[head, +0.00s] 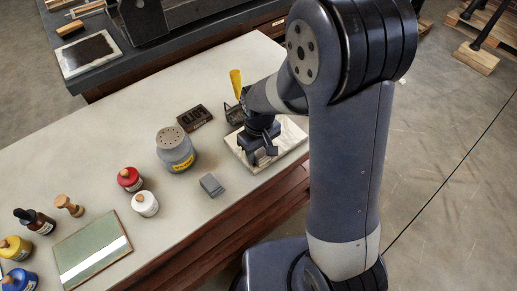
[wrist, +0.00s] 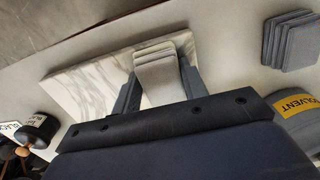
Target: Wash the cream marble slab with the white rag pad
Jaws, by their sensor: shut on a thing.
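The cream marble slab (head: 291,137) lies flat near the right end of the bench in the head view, partly behind my arm. It also shows in the wrist view (wrist: 88,88), pale with grey veins. My gripper (head: 262,154) is over the slab, its fingers pointing down. In the wrist view my gripper (wrist: 158,82) is shut on the white rag pad (wrist: 157,70), which sits between the two fingers. The pad is over the slab; I cannot tell whether it touches the surface.
A grey pad stack (head: 211,185) lies left of the slab. A solvent jar (head: 176,149), a dark type block (head: 193,117) and a yellow-handled tool (head: 236,84) stand nearby. The bench's back middle is clear.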

